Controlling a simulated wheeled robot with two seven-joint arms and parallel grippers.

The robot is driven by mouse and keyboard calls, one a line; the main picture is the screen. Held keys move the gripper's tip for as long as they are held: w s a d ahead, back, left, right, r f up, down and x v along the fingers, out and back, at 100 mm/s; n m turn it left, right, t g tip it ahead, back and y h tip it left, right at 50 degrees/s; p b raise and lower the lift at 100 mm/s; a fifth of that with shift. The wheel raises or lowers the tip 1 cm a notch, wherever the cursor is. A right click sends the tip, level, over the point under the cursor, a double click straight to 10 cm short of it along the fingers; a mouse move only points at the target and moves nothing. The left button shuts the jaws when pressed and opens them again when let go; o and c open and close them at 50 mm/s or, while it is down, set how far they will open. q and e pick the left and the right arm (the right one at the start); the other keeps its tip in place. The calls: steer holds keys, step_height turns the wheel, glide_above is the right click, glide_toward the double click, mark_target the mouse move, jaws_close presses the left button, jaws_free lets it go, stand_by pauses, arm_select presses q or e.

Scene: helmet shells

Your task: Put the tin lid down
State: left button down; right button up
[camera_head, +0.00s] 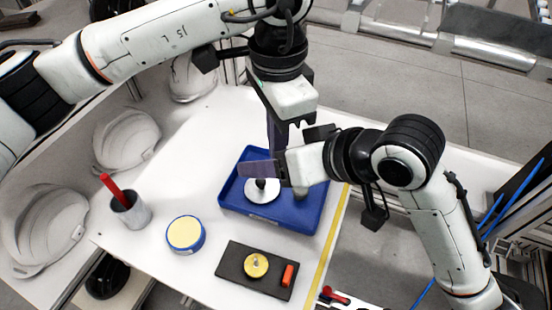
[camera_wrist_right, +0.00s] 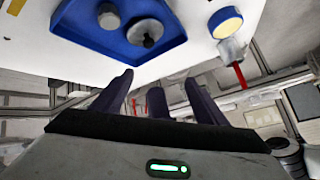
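A pale round disc with a black knob, which looks like the tin lid (camera_head: 262,195), lies in the blue tray (camera_head: 230,196). In the right wrist view the lid (camera_wrist_right: 155,28) is in the tray (camera_wrist_right: 92,45) with no finger on its knob. My left gripper (camera_head: 275,138) points down above the tray, partly hidden behind the right one; its finger gap cannot be made out. My right gripper (camera_head: 258,169) reaches in from the right above the lid. In its wrist view its fingers (camera_wrist_right: 160,95) stand apart with nothing gripped between them.
A grey cylinder (camera_wrist_right: 108,18) shares the tray. A blue round tin with a cream top (camera_head: 185,233), a cup (camera_head: 132,212) with a red stick, and a dark board (camera_head: 235,265) with a gold disc and orange block surround it. White helmet shells (camera_head: 128,138) stand left.

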steer(key=shift+r, duration=0.1)
steer(key=c, duration=1.5)
steer(key=o, duration=1.8)
